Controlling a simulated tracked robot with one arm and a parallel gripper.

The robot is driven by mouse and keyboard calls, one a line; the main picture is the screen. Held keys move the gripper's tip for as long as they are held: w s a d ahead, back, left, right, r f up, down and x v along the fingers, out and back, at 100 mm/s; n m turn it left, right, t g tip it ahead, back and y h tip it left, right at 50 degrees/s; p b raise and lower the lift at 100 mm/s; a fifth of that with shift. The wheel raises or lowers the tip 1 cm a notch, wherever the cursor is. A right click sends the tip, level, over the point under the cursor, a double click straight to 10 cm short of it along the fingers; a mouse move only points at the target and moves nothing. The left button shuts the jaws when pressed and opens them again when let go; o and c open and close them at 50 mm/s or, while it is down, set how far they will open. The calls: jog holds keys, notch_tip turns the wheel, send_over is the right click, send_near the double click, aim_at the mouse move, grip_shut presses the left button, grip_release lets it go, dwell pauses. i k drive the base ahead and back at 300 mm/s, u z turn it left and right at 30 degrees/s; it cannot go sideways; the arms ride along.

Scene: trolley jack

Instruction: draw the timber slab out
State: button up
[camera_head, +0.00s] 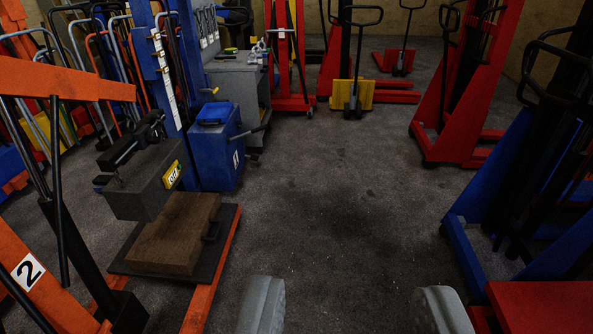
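The timber slab (172,240) is a brown block at lower left, lying flat on a dark plate (222,222) with orange edging. A small dark handle (211,232) shows on its right side. A grey block (133,190) with a yellow label is just above the slab's back left part; whether they touch I cannot tell. My gripper (350,295) shows as two grey fingers at the bottom edge, wide apart with only floor between them. It is open and empty, to the right of the slab and clear of it.
An orange frame (60,290) marked 2 stands at left. A blue box (214,150) and grey cabinet (236,90) stand behind the slab. Red and blue lifts (455,110) line the right. A yellow-fronted pallet truck (352,93) stands at back. The middle floor is clear.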

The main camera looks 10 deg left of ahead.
aim_at(173, 243)
jog(key=z, duration=0.05)
jog(key=i, duration=1.25)
jog(key=u, duration=0.75)
jog(key=i, duration=1.9)
jog(key=u, duration=0.1)
